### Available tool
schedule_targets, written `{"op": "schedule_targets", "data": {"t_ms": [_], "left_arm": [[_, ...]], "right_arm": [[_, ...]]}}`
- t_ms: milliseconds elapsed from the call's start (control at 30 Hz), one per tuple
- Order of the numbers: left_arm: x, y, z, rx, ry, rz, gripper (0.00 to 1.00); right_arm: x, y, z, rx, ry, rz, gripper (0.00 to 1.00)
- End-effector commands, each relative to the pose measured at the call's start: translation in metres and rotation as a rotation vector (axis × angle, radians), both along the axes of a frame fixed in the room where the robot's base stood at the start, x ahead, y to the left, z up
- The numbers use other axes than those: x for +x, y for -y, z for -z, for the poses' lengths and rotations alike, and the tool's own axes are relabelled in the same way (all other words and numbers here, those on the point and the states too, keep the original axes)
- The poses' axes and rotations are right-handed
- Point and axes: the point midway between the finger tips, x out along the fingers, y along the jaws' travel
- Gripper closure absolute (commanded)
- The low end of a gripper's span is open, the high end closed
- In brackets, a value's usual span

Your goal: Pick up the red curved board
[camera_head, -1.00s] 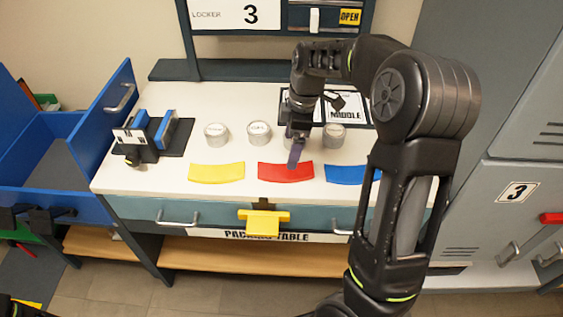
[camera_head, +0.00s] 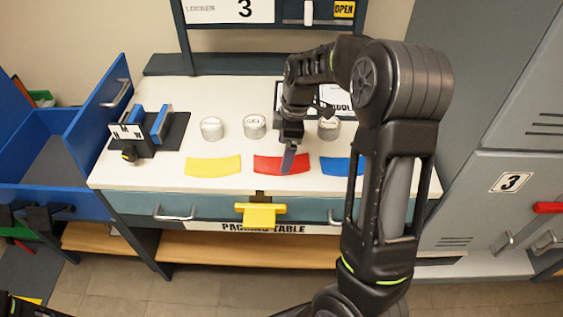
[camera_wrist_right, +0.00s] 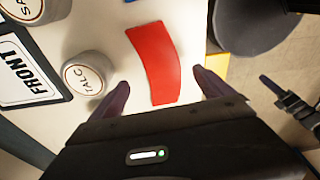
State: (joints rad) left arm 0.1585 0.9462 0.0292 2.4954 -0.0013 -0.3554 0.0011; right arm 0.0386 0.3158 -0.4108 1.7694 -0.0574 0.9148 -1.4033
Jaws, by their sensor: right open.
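The red curved board (camera_head: 266,162) lies flat on the white tabletop, between a yellow and a blue curved board. My right gripper (camera_head: 288,160) reaches down over its middle and hides part of it. In the right wrist view the red board (camera_wrist_right: 155,62) shows between the two spread fingertips of my right gripper (camera_wrist_right: 160,83), which is open and empty. I cannot tell whether the fingertips touch the board or table. What looks like my left gripper (camera_wrist_right: 288,100) shows at the right of the wrist view; its opening is unclear.
The yellow board (camera_head: 212,166) is left of the red one, the blue board (camera_head: 335,166) right. Round tins, including one (camera_head: 254,126), stand behind. A dark stand (camera_head: 150,135) is at the table's left. A yellow handle (camera_head: 260,214) juts from the table front.

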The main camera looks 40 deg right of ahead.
Motion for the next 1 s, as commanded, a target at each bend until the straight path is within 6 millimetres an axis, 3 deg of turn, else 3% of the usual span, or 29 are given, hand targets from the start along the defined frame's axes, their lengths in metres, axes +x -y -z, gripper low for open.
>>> {"op": "schedule_targets", "data": {"t_ms": [267, 867, 1000], "left_arm": [[0.0, 0.0, -0.006, 0.0, -0.001, 0.0, 0.64], [0.0, 0.0, -0.006, 0.0, -0.001, 0.0, 0.64], [0.0, 0.0, -0.006, 0.0, -0.001, 0.0, 0.64]], "right_arm": [[0.002, -0.005, 0.033, 0.001, -0.001, 0.001, 0.09], [0.002, -0.005, 0.033, 0.001, 0.0, 0.001, 0.09], [0.002, -0.005, 0.033, 0.001, 0.001, 0.0, 0.2]]}}
